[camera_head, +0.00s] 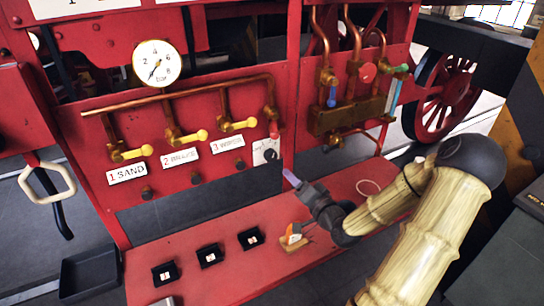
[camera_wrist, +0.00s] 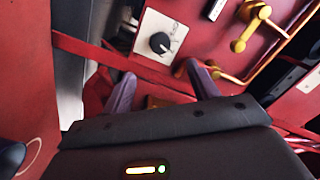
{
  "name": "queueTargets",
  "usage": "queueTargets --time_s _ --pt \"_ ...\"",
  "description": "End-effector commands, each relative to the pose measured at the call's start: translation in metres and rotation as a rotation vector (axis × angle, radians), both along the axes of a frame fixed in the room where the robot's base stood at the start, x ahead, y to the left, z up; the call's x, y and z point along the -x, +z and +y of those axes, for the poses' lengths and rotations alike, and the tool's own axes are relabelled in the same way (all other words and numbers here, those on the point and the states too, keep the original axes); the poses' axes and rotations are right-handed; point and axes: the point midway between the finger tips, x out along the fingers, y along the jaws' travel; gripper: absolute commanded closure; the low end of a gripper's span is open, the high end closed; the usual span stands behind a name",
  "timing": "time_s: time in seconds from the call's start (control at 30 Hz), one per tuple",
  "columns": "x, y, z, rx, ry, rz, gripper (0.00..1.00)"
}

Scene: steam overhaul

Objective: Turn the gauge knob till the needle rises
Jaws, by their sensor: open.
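The gauge knob (camera_head: 270,155) is a small black round knob on a white plate at the right end of the red panel. In the wrist view the knob (camera_wrist: 160,42) shows with a white mark, ahead of and between my fingertips. The round white pressure gauge (camera_head: 156,63), marked in bar, stands above the copper pipe. Its thin needle points down and left, near the low end of the scale. My gripper (camera_head: 291,178) is below and right of the knob, apart from it. In the wrist view my gripper (camera_wrist: 162,86) is open, with nothing between its fingers.
Yellow valve handles (camera_head: 186,137) line the panel left of the knob, above labels reading SAND, BRAKE and a third. The red shelf (camera_head: 225,272) below bears small black trays (camera_head: 210,256) and an orange-and-grey item (camera_head: 292,237). Copper pipes (camera_head: 327,75) with coloured handles stand at right.

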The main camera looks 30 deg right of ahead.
Motion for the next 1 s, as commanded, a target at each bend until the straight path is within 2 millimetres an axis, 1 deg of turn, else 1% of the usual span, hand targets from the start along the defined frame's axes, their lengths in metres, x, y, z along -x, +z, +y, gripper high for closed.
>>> queueTargets --time_s 0.03,0.1,0.6,0.7,0.8,1.0 --pt "-0.010 0.002 0.002 0.000 0.003 -0.001 0.41" --pt "-0.022 0.002 0.003 0.000 0.003 0.000 0.41" --pt "-0.110 0.002 0.011 -0.001 0.002 0.000 0.41" --pt "-0.123 0.001 0.012 0.000 0.001 0.000 0.41" --pt "-0.131 0.000 0.012 0.000 0.000 0.001 0.41" --pt "-0.134 0.000 0.012 0.000 -0.001 0.001 0.41"
